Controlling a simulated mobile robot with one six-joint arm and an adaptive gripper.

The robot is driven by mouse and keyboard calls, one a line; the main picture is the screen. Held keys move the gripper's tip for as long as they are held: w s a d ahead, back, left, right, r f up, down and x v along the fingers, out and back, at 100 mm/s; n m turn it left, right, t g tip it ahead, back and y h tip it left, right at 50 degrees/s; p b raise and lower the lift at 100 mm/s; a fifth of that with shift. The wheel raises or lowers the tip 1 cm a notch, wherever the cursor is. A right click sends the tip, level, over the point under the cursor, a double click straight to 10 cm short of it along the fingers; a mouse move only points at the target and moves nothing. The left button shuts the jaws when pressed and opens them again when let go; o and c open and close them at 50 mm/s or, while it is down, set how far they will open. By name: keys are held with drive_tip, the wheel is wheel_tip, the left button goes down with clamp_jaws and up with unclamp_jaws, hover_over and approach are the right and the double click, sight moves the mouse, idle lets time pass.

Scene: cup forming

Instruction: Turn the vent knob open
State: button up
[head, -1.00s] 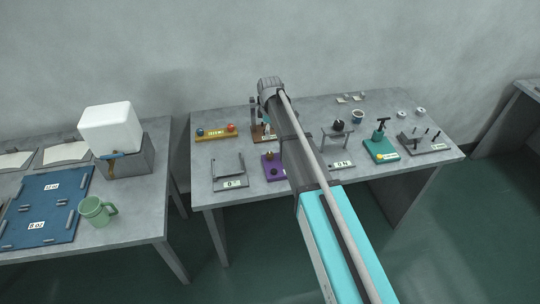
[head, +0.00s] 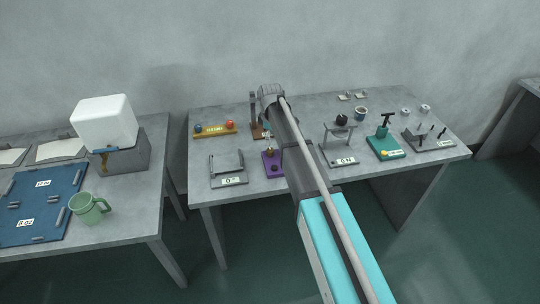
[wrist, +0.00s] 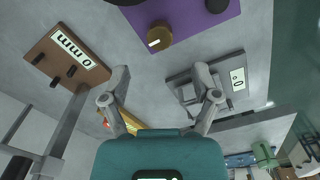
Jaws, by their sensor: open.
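A purple base (wrist: 200,32) shows at the top of the wrist view, cut off by its edge. It carries a brass knob (wrist: 159,36) with a white mark, which looks like the vent knob, and dark round parts. In the head view the purple base (head: 272,164) stands near the front of the middle table, partly behind my arm. My gripper (wrist: 161,74) is open and empty, its two fingers spread. In the wrist view the knob lies just beyond the gap between the fingertips, apart from them.
A brown stand (wrist: 67,58) with posts and a grey bracket fixture (wrist: 238,78) lie on either side of my fingers. A yellow rack with balls (head: 215,130) stands behind left. Several fixtures, including a green base (head: 384,148), fill the table's right half.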

sight(270, 150)
drive_tip(key=shift+f+b, duration=3.5)
drive_tip(key=shift+f, duration=0.35)
clamp_jaws()
